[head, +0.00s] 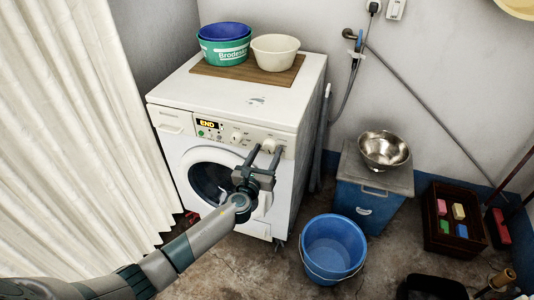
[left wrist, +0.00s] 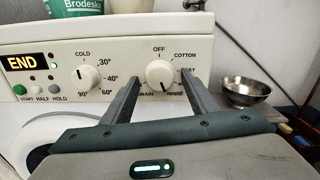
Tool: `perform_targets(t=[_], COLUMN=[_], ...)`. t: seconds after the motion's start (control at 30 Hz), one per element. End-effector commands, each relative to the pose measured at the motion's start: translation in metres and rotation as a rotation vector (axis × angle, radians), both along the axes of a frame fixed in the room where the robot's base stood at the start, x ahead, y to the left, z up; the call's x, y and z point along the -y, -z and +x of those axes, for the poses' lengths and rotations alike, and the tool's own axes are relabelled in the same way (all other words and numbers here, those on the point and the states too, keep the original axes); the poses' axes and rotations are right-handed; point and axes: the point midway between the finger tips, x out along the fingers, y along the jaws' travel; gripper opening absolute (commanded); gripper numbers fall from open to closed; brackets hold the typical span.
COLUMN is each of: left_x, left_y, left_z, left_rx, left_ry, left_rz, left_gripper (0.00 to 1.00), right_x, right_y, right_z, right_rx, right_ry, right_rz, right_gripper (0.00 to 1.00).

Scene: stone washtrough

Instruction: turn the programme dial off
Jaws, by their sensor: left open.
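The programme dial (left wrist: 160,74) is a round white knob on the washing machine's (head: 255,105) front panel, with OFF printed above it and COTTON, EASY, RINSE and DRAIN around it. Its pointer is too small to read surely. In the head view the dial (head: 268,146) shows between my fingertips. My left gripper (head: 267,151) is open and empty in front of the panel. In the left wrist view its fingers (left wrist: 162,84) stand on either side of the dial's lower part; contact cannot be told. The display (left wrist: 22,62) reads END. My right gripper is out of view.
A temperature dial (left wrist: 84,75) sits left of the programme dial. Tubs (head: 225,50) and a cream bowl (head: 275,52) stand on the machine. A blue bucket (head: 334,248), a blue cabinet (head: 368,200) with a metal bowl (head: 384,149), and a crate (head: 438,245) are right. A curtain (head: 75,130) hangs left.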

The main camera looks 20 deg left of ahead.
Motion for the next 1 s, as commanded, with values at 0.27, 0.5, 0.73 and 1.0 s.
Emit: perform_targets(t=[0.27, 0.5, 0.73, 1.0], left_x=[-0.0002, -0.0003, -0.0001, 0.0008], left_y=[0.0001, 0.0004, 0.0012, 0.0016], left_z=[-0.0003, -0.0004, -0.0005, -0.0004], left_rx=[0.000, 0.000, -0.003, -0.008], left_ry=[0.000, -0.001, -0.002, -0.001], left_rz=[0.000, -0.009, -0.071, -0.237], left_gripper=[0.12, 0.13, 0.13, 0.13], right_x=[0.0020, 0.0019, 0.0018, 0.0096], right_y=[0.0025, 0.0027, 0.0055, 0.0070], right_z=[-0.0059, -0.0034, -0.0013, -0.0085], right_rx=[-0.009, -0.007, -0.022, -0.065], right_ry=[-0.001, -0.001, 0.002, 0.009], right_rz=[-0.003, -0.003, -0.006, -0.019], right_gripper=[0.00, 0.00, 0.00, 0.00])
